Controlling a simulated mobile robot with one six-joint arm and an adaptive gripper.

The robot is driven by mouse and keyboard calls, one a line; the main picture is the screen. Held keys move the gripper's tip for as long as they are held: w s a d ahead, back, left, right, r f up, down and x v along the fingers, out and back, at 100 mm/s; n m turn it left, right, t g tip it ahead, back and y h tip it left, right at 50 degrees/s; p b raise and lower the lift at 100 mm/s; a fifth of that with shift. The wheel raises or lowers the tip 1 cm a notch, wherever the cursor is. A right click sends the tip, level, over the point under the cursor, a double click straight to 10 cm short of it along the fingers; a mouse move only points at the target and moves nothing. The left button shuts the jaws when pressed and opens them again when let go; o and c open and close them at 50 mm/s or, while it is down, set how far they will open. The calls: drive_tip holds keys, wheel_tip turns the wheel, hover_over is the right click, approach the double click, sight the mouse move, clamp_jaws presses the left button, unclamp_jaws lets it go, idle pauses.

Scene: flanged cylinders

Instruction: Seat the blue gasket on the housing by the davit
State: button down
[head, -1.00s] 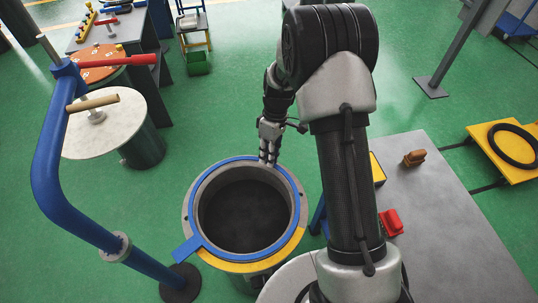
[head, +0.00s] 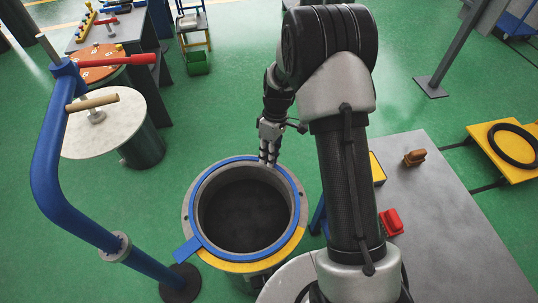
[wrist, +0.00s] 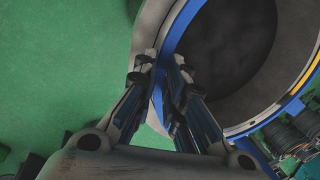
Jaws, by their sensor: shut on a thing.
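The housing (head: 245,215) is a grey, open-topped flanged cylinder beside the blue davit (head: 48,165). The blue gasket (head: 187,250) is a flat ring with a tab pointing to the lower left. It lies around the opening over the flange; I cannot tell whether it touches all round. My gripper (head: 268,160) is at the far side of the rim, pointing down. In the wrist view, my gripper (wrist: 162,70) is shut on the edge of the gasket (wrist: 186,25), with grey flange outside the ring and the housing's dark bore (wrist: 235,40) to the right.
A round pale-topped drum (head: 103,123) and an orange-topped one (head: 97,73) stand behind the davit. A grey surface (head: 445,235) at right carries a red block (head: 391,222) and a brown block (head: 414,157). A black ring (head: 513,148) lies on a yellow plate. Green floor is clear behind the housing.

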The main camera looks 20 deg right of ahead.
drive_tip(key=shift+f+b, duration=0.3)
drive_tip(key=shift+f, duration=0.35)
idle(2.1)
drive_tip(key=shift+y, duration=0.3)
idle(0.5)
drive_tip(key=shift+w+d+g, duration=0.3)
drive_tip(key=shift+w+d, duration=0.05)
drive_tip(key=shift+d, duration=0.1)
idle(1.5)
drive_tip(key=shift+f, duration=0.2)
drive_tip(key=c, duration=2.3)
unclamp_jaws()
drive_tip(key=o, duration=0.4)
drive_tip(key=shift+r, duration=0.1)
drive_tip(key=shift+p+v, duration=2.15)
drive_tip(key=shift+v, duration=1.35)
